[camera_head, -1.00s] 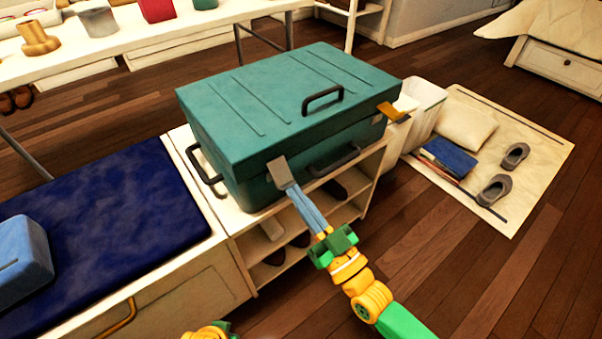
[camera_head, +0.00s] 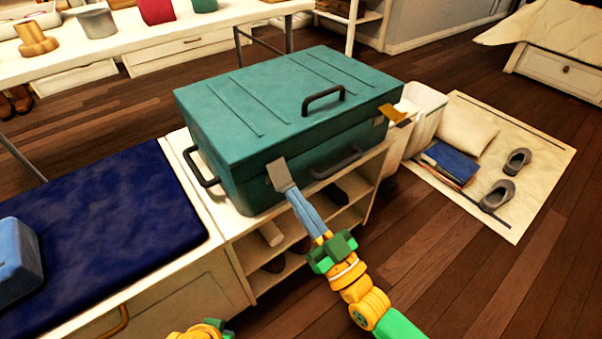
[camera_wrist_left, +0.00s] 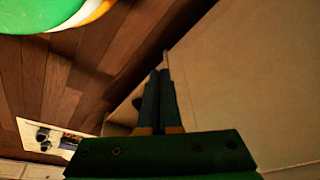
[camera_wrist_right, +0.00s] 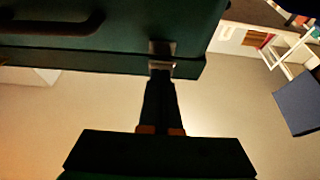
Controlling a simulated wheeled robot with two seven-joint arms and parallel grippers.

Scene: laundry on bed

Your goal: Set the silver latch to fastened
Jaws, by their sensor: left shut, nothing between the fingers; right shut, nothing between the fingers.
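The silver latch (camera_head: 281,174) is on the front left part of the teal chest (camera_head: 245,115), at the lid's front edge. It is a flat tilted plate; I cannot tell whether it is fastened. My right gripper (camera_head: 293,194) is shut and empty, its tips at the latch's lower end. In the right wrist view the latch (camera_wrist_right: 162,48) is just beyond the fingertips (camera_wrist_right: 161,75); contact is unclear. A gold latch (camera_head: 397,115) juts out at the chest's right. My left gripper (camera_wrist_left: 160,75) is shut and empty beside a pale surface; its fingers are outside the head view.
The chest stands on a white shelf unit (camera_head: 240,247) with open cubbies. A front handle (camera_head: 335,163) is right of the silver latch. A blue-cushioned bench (camera_head: 110,235) is at left. The floor (camera_head: 440,265) at right front is clear.

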